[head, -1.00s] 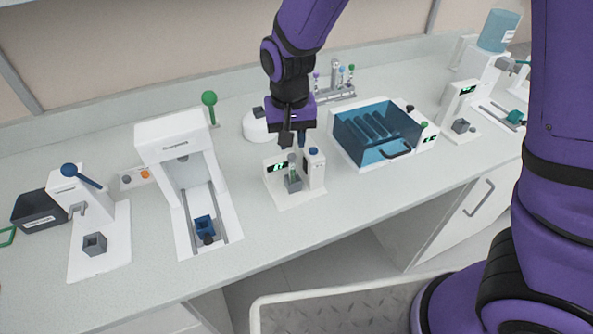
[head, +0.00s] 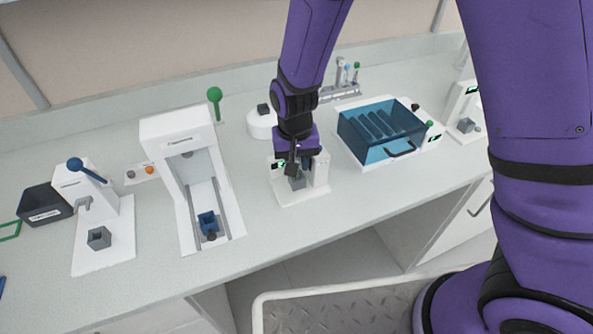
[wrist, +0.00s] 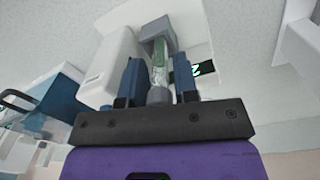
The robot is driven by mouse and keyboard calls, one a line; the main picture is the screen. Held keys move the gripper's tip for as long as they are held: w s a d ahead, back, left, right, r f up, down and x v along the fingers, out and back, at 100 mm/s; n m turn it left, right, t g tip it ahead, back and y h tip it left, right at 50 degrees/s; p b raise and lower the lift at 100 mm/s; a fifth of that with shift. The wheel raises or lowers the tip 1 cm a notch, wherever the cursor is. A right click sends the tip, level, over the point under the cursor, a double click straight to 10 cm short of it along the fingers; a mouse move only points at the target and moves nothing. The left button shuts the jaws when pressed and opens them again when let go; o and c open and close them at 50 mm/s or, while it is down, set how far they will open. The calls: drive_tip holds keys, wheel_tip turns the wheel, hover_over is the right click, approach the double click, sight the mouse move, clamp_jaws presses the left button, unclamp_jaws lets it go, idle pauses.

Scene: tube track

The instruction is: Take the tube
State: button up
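The tube (wrist: 159,70) is clear with green contents and a grey cap. It stands in a grey square holder (wrist: 157,31) on a small white device (head: 305,196) with a green-lit display. My gripper (wrist: 159,80) is over that device, its two blue fingers on either side of the tube. Narrow gaps show between the fingers and the tube, so the gripper looks open. In the head view my gripper (head: 292,168) hides the tube and part of the display; the grey holder (head: 298,183) shows just below it.
A blue-lidded rack box (head: 380,130) stands to the right. A white press-like frame (head: 185,150) with a blue holder stands to the left, and a lever device (head: 90,195) farther left. A rack with several tubes (head: 340,92) is behind. The front counter strip is clear.

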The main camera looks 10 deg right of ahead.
drive_tip(key=c, duration=0.4)
drive_tip(key=shift+c, duration=0.2)
drive_tip(key=shift+r, duration=0.1)
wheel_tip(320, 180, up, 10)
drive_tip(key=shift+f, duration=0.1)
idle(0.4)
